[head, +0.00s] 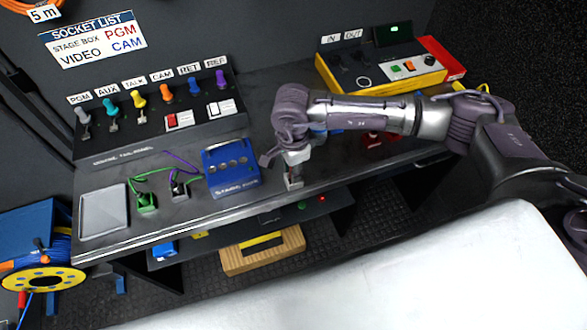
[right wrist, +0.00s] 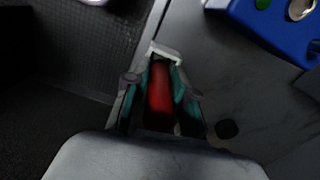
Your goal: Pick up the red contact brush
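The red contact brush (right wrist: 160,92) shows in the right wrist view as a red handle lying between my right gripper's teal-padded fingers, with a pale end beyond the fingertips. My right gripper (right wrist: 162,90) looks closed around it, its fingers close together on both sides. In the head view my right gripper (head: 293,176) points down at the bench's front edge, right of the blue stage box. The brush is mostly hidden there, and I cannot tell whether it is clear of the bench top. My left gripper is not in view.
The bench (head: 215,212) carries a grey tray (head: 103,211), green (head: 146,201) and dark connectors, the blue stage box (head: 231,168) and a yellow control unit (head: 415,80). Red pieces (head: 373,139) lie behind my right forearm. A wooden crate (head: 263,265) sits below.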

